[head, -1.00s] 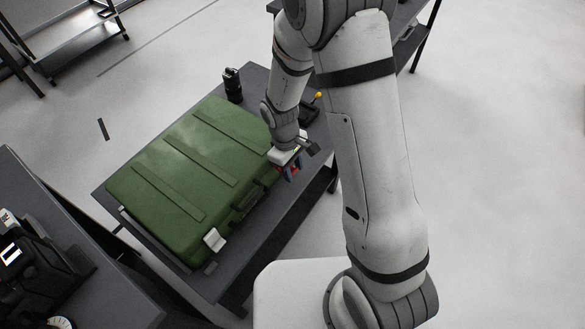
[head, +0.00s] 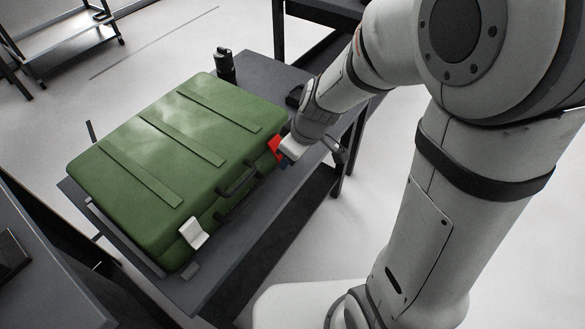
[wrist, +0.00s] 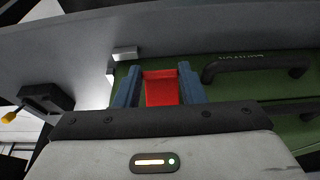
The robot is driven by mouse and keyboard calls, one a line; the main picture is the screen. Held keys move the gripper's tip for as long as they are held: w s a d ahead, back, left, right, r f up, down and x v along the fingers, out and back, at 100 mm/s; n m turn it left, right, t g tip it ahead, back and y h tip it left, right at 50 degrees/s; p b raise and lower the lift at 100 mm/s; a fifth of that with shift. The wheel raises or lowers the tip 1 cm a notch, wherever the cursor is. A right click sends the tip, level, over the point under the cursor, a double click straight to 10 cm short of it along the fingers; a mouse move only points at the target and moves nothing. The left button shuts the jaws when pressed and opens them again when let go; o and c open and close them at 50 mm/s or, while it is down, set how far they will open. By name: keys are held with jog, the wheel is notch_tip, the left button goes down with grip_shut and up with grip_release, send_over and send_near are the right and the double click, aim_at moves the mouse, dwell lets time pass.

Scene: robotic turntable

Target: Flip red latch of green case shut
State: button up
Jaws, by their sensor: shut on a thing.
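The green case (head: 185,135) lies closed on a dark table. Its red latch (head: 275,147) is on the front side, at the right end; it also shows in the wrist view as a red block (wrist: 161,88). My gripper (head: 284,160) is at this latch, low at the case's front. In the wrist view its blue fingers (wrist: 158,84) stand one on each side of the red latch, shut on it. A white latch (head: 193,233) is at the front's left end. The black handle (head: 237,180) is between the latches. The latch's lower part is hidden by my gripper.
A black cylindrical object (head: 225,66) stands behind the case on the table (head: 228,255). A dark device with a yellow knob (wrist: 22,116) shows left in the wrist view. Another dark table (head: 40,285) is at the lower left.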

jog(key=shift+w+a+f+t+y+b, duration=0.15)
jog(key=shift+f+t+y+b, duration=0.5)
jog(key=shift+b, duration=2.8)
jog(key=shift+w+a+f+t+y+b, duration=0.15)
jog(key=shift+f+t+y+b, duration=0.45)
jog(key=shift+b, duration=2.85)
jog(key=b, duration=0.2)
jog(key=y+b, duration=0.1)
jog(key=b, duration=0.1)
jog(key=shift+w+a+f+t+y, duration=0.1)
jog(key=shift+a+t+y, duration=0.15)
jog(key=shift+t, duration=0.1)
jog(key=shift+w+a+t+y+b, duration=0.15)
jog(key=shift+t+y+b, duration=0.2)
jog(key=shift+b, duration=0.3)
jog(key=shift+a+y+b, duration=0.1)
jog(key=shift+y+b, duration=0.15)
jog(key=shift+b, duration=0.05)
jog(key=o, duration=1)
jog(key=shift+w, duration=0.1)
